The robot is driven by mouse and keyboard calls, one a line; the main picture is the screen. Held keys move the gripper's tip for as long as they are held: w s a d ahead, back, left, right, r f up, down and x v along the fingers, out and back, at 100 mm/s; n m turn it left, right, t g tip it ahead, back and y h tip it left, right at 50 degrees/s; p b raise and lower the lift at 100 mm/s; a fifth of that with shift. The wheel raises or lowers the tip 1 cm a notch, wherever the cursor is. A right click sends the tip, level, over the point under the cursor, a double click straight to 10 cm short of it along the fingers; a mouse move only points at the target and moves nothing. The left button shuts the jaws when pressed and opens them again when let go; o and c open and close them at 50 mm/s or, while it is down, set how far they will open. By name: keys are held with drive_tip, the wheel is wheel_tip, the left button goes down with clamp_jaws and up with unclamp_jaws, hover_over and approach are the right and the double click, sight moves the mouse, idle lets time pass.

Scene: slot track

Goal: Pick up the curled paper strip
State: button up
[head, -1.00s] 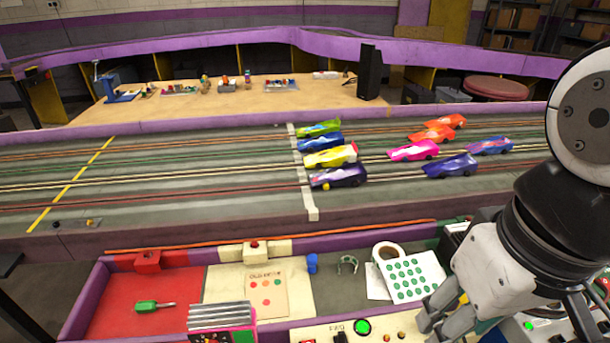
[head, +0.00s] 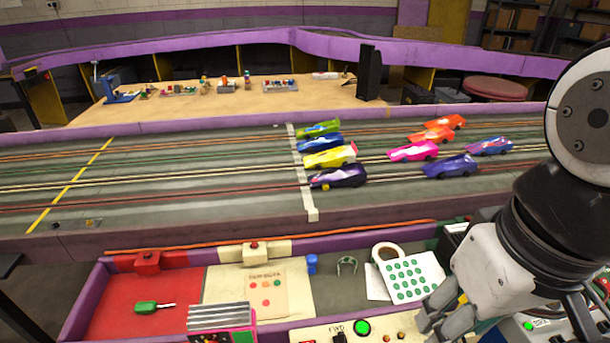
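A white paper curl (head: 388,250) stands at the upper left edge of a white sheet with green dots (head: 412,277), in the tray below the track. I cannot tell whether curl and sheet are one piece. A small grey-green open loop (head: 347,265) lies to their left. My gripper (head: 440,322) is at the lower right, in front of and below the dotted sheet and apart from the curl. Its fingers point down and left. The view does not show clearly how far apart the fingertips are, and nothing is seen held.
A control panel (head: 330,331) with a lit green button runs along the front edge. A blue cylinder (head: 312,264) stands left of the loop. A green-handled screwdriver (head: 148,307) lies on the red area at left. Several toy cars (head: 338,177) stand on the track behind the tray.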

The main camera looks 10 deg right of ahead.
drive_tip(key=o, duration=0.4)
drive_tip(key=n+g+p, duration=0.1)
drive_tip(key=n, duration=1.7)
hover_over(347, 263)
wheel_tip(347, 263, down, 17)
drive_tip(key=f, duration=0.2)
drive_tip(key=f+b, duration=0.1)
drive_tip(key=f, duration=0.5)
drive_tip(key=shift+w+a, duration=0.2)
drive_tip(key=shift+a, duration=0.15)
drive_tip(key=shift+s+d+f+b, duration=0.15)
drive_tip(key=shift+f+b, duration=0.35)
drive_tip(key=shift+f, duration=0.95)
drive_tip(key=shift+d+f+b, duration=0.2)
drive_tip(key=shift+f+b, duration=0.25)
drive_tip(key=shift+f, duration=1)
